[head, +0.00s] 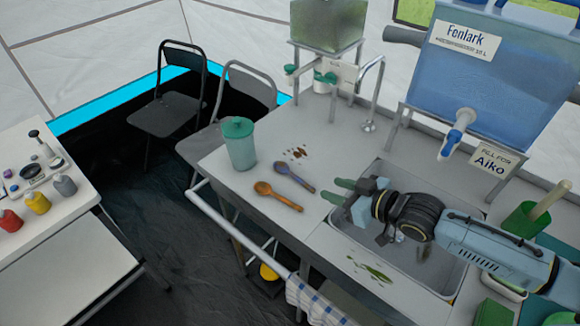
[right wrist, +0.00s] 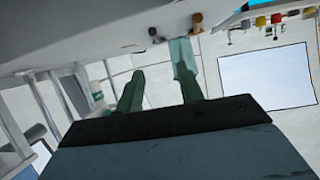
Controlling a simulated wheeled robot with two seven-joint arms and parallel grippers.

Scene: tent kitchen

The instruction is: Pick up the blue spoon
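The blue spoon (head: 294,177) lies on the counter, its bowl toward the teal cup and its handle toward my right gripper. A wooden spoon (head: 278,197) lies beside it, nearer the counter's front edge. My right gripper (head: 337,191) is just right of the spoons' handle ends, over the sink's left side. Its green fingers are apart with nothing between them. The right wrist view also shows the parted fingers (right wrist: 158,88). Small brown shapes near the top there are too small to tell for sure. My left gripper is not in view.
A lidded teal cup (head: 240,144) stands left of the spoons. Brown stains (head: 296,153) lie behind them. The sink (head: 430,262) is under my right arm. A water tank (head: 480,70) and a faucet (head: 372,95) stand at the back. A towel (head: 318,300) hangs in front.

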